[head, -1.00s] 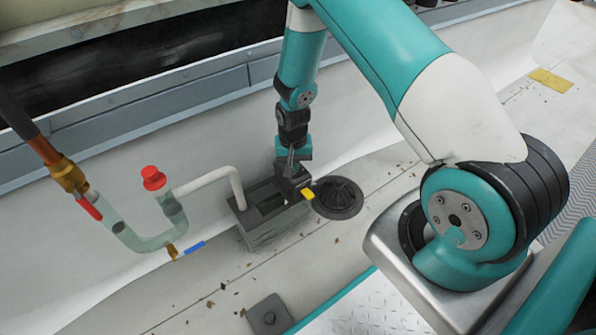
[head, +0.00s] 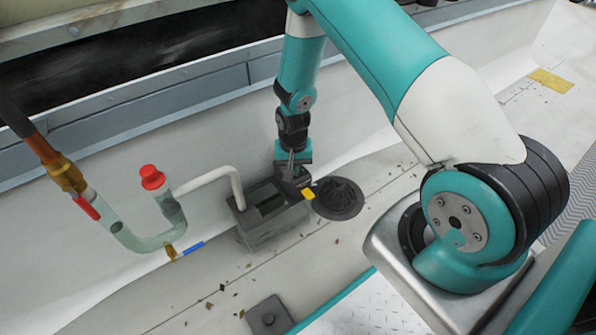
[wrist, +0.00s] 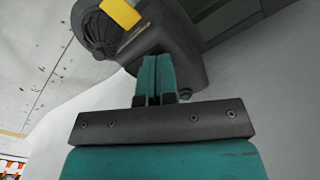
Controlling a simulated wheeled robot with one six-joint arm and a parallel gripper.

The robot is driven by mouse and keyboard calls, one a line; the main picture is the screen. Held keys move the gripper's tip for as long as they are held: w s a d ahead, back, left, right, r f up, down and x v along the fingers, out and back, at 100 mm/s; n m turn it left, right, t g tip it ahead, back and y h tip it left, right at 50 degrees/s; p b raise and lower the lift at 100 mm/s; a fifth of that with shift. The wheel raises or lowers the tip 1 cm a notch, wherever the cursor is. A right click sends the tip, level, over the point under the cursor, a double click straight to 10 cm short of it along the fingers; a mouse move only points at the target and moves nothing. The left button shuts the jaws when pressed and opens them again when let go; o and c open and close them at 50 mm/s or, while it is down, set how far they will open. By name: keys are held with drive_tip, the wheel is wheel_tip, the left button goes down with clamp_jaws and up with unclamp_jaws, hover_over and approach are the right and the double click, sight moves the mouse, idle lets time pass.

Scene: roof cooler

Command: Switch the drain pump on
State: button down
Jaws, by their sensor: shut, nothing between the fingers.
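The drain pump appears to be the dark housing (head: 294,184) at the right end of a grey open-topped tank (head: 272,234). A yellow tab (head: 308,194) sticks out of its right side. In the wrist view, the dark housing (wrist: 178,50) fills the upper middle, with the yellow tab (wrist: 120,12) at the top. My gripper (head: 291,168) points down just above the housing. In the wrist view, its teal fingers (wrist: 155,70) are together and empty, with their tips at the housing's edge. I cannot tell whether they touch it. A small green spot (wrist: 185,93) shows beside the fingers.
A pale trap pipe (head: 140,236) with a red cap (head: 151,177) and a blue-handled valve (head: 188,249) stands left of the tank. A white pipe (head: 212,177) runs into the tank. A round drain grate (head: 339,197) lies to its right. Debris litters the floor.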

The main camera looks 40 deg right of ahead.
drive_tip(key=shift+f, duration=0.15)
wheel_tip(320, 180, up, 7)
drive_tip(key=p, duration=0.6)
drive_tip(key=shift+p, duration=0.3)
idle(0.4)
